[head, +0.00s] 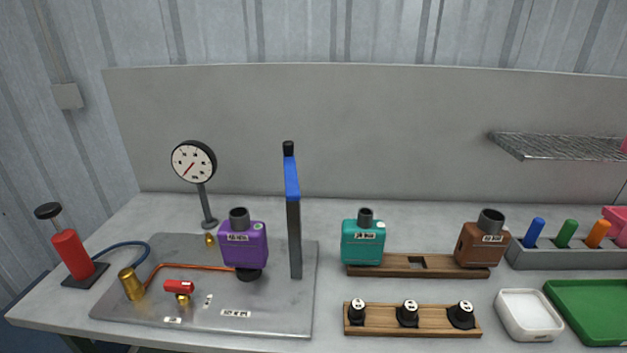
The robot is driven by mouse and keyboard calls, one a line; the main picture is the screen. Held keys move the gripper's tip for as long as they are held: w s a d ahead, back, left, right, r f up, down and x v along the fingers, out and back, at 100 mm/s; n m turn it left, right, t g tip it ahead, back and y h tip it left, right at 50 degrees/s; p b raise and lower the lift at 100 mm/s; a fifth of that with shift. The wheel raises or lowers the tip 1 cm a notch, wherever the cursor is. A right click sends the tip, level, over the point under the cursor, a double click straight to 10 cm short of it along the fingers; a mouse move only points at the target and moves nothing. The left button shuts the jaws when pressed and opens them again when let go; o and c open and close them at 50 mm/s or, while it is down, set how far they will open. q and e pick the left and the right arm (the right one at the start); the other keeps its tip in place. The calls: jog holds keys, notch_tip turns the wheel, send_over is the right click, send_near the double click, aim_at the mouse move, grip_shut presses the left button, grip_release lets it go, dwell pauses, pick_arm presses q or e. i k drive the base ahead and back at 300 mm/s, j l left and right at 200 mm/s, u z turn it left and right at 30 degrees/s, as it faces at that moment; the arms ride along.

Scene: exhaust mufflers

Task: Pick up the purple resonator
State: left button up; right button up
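The purple resonator (244,245) is a boxy purple body with a dark grey neck on top and a small label on its front. It stands upright on a dark round fitting on the metal plate (270,300), at the end of a copper pipe (200,267). The lettering on its label is too small to read. Neither of my grippers shows in the head view, and nothing is seen touching the resonator.
A post with a blue upper part (293,210) stands close right of the resonator. A gauge (194,162) stands behind left. Teal (363,243) and brown (482,245) resonators sit on a wooden rack (415,263). A wooden strip (385,319) holds black plugs. A red pump (73,255) stands far left.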

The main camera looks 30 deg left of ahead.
aim_at(242, 241)
jog(key=j+u, duration=0.15)
jog(key=u, duration=1.35)
